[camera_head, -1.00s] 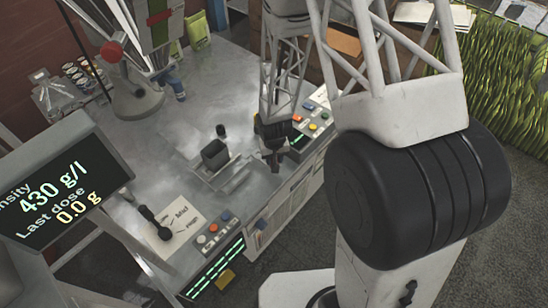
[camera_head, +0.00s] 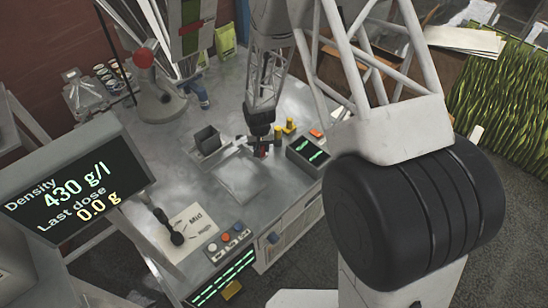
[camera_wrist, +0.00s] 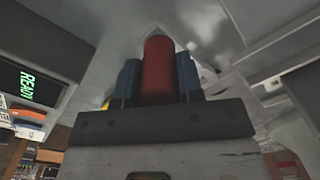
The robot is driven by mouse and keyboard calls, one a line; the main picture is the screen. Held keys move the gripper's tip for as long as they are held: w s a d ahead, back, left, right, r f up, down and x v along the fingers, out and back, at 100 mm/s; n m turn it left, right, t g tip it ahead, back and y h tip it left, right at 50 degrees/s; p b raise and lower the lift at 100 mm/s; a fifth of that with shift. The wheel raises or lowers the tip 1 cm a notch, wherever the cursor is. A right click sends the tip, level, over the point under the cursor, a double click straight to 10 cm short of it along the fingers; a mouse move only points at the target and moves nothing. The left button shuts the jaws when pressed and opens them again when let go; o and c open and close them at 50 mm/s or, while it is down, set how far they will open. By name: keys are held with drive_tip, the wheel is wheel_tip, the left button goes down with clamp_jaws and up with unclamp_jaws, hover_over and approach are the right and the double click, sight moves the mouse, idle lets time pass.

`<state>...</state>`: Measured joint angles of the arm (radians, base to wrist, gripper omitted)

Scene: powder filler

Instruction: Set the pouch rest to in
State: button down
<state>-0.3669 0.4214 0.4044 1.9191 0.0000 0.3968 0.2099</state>
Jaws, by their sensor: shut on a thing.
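The pouch rest looks like a dark open-topped box (camera_head: 207,140) on a thin grey slide, on the metal bench behind a flat square plate (camera_head: 243,178). A bar runs from the box right to a small red handle (camera_head: 262,151). My gripper (camera_head: 261,143) points down over the bench and is shut on that handle. In the wrist view the red handle (camera_wrist: 158,70) stands upright between the blue fingers of my gripper (camera_wrist: 158,82). The fingers hide part of the handle, and the far end of the slide is hard to make out.
A black lever (camera_head: 170,228) beside a "Mid" label and a button box (camera_head: 229,242) sit at the front. A filler stand (camera_head: 160,100) rises behind.

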drive_tip(key=w+a, duration=0.4)
drive_tip(key=shift+w+a, duration=0.25)
drive_tip(key=shift+r, duration=0.1)
drive_tip(key=c, duration=0.8)
unclamp_jaws()
drive_tip(key=shift+o, duration=0.2)
wheel_tip(320, 180, up, 8)
idle(0.3)
